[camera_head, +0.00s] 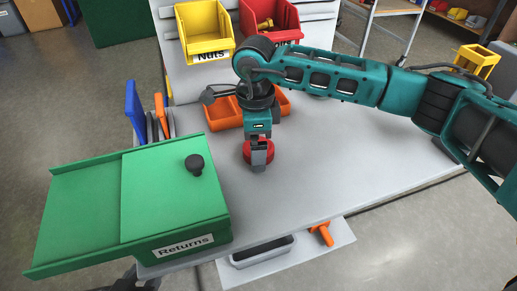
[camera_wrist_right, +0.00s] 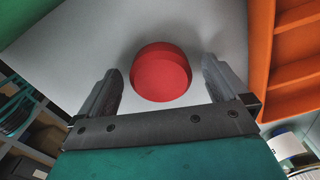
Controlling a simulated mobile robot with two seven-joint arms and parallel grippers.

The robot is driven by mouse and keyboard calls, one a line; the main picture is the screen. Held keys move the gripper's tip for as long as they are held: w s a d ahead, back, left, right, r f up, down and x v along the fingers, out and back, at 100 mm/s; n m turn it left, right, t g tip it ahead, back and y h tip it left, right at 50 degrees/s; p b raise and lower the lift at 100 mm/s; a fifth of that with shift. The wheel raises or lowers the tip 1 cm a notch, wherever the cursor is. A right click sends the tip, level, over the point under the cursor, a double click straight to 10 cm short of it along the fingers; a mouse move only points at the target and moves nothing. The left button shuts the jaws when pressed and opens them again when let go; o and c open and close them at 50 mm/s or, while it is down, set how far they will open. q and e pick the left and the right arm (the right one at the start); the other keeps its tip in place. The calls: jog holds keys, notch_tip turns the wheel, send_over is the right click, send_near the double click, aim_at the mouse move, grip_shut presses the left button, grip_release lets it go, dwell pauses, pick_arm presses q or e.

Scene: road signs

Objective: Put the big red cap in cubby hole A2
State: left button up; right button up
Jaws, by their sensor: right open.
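The big red cap (camera_head: 248,150) lies on the grey worktop, right of the green Returns box. It also shows in the right wrist view (camera_wrist_right: 161,78) as a round red disc. My right gripper (camera_head: 260,160) is right over it, pointing down. In the wrist view the two fingers of the right gripper (camera_wrist_right: 162,70) are spread, one on each side of the cap, with gaps between. An orange bin with compartments (camera_head: 222,117) stands just behind the gripper, partly hidden by my arm. I see no A2 label. My left gripper is not in view.
A green Returns box (camera_head: 70,205) with a sliding lid and black knob (camera_head: 195,164) stands at the left. A yellow Nuts bin (camera_head: 205,45) and a red bin (camera_head: 268,18) hang at the back. Blue and orange panels (camera_head: 136,112) stand at the left edge. The worktop's right side is clear.

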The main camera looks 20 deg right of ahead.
jog(key=c, duration=1.2)
jog(key=shift+r, duration=0.15)
